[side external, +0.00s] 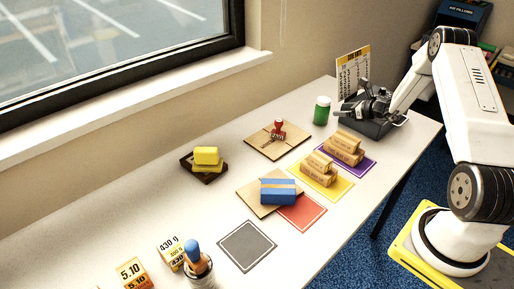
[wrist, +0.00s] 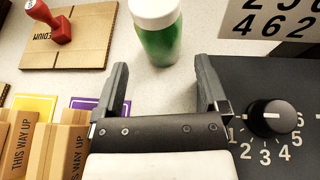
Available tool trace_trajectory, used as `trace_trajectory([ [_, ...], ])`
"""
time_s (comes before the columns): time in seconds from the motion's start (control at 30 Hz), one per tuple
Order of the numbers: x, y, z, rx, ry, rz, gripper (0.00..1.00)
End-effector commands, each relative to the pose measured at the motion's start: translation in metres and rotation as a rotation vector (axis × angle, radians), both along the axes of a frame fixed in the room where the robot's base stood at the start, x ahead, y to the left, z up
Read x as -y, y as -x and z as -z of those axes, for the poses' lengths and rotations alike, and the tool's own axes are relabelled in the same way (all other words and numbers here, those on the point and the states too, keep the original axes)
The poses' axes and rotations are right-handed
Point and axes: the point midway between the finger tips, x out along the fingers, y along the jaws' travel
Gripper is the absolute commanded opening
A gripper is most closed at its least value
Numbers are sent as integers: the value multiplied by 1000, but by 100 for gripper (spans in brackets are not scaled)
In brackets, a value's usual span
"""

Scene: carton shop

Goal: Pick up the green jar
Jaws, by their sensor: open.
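The green jar (side external: 322,111) has a white lid and stands upright on the table near the wall, left of the dark dial device. In the wrist view the jar (wrist: 160,42) is at the top centre, just beyond the fingertips and roughly in line with the gap between them. My gripper (wrist: 160,82) is open and empty, with its two dark fingers apart. In the side view my gripper (side external: 362,103) is to the right of the jar, over the device. The jar's lower part is visible in the side view, and nothing is between the fingers.
A dark device (side external: 375,125) with a numbered dial (wrist: 270,118) sits beside my right finger, a number card (side external: 352,72) behind it. A red stamp (side external: 277,129) stands on cardboard. Cartons (side external: 345,147) lie on a purple mat and others on yellow (side external: 337,190).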

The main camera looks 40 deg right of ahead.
Motion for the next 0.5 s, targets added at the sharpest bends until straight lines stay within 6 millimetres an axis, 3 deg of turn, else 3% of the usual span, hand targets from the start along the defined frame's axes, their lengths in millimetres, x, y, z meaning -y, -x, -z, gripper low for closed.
trace_trajectory([
  [0.5,-4,-24,10,-1,2,-2,93],
])
